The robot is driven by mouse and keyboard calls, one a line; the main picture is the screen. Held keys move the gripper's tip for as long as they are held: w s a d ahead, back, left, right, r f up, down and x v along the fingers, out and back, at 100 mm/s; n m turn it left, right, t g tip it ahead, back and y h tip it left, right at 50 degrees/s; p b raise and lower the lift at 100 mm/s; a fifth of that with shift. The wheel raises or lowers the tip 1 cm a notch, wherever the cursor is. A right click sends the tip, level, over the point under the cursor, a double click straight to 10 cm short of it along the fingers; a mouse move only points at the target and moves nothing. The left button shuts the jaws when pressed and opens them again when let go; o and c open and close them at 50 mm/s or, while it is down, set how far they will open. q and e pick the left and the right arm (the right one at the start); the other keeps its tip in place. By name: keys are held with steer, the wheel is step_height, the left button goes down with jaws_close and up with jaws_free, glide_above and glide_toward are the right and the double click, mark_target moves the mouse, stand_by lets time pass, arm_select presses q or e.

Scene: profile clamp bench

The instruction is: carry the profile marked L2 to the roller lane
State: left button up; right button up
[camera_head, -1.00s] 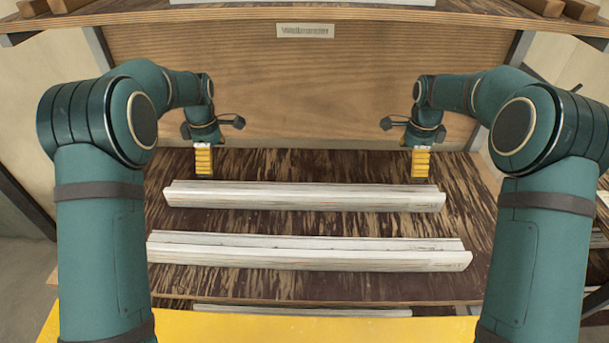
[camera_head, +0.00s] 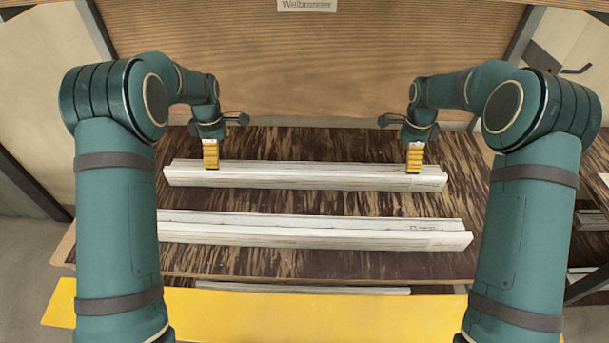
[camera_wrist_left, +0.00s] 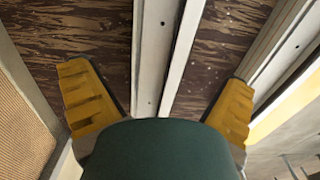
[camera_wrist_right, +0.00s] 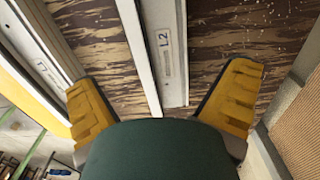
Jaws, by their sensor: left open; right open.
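The profile marked L2 (camera_head: 310,177) is the far one of two long pale profiles on the dark streaked bench board. Its L2 label (camera_wrist_right: 165,42) shows in the right wrist view. My left gripper (camera_head: 211,165) is open over its left part; in the left wrist view the profile (camera_wrist_left: 157,50) runs between the spread yellow fingers. My right gripper (camera_head: 414,168) is open over its right part, with the profile between its fingers too. Neither gripper visibly touches it. How far the fingertips are above the board is hard to tell. No roller lane can be made out for certain.
A second pale profile (camera_head: 310,232) lies parallel, nearer to me, with a small label at its right end. A yellow edge (camera_head: 300,315) runs along the front, with another pale strip (camera_head: 300,289) just behind it. A wooden back panel (camera_head: 310,70) rises behind the bench.

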mark_target(224, 169)
arm_select(q)
step_height(224, 169, down, 7)
steer(key=shift+f, duration=0.1)
arm_select(e)
step_height(224, 169, down, 7)
steer(key=shift+f, duration=0.1)
arm_select(q)
steer(key=c, duration=1.2)
arm_select(e)
steer(key=c, duration=1.3)
steer(key=shift+o, duration=0.2)
steer(key=shift+s, duration=0.1)
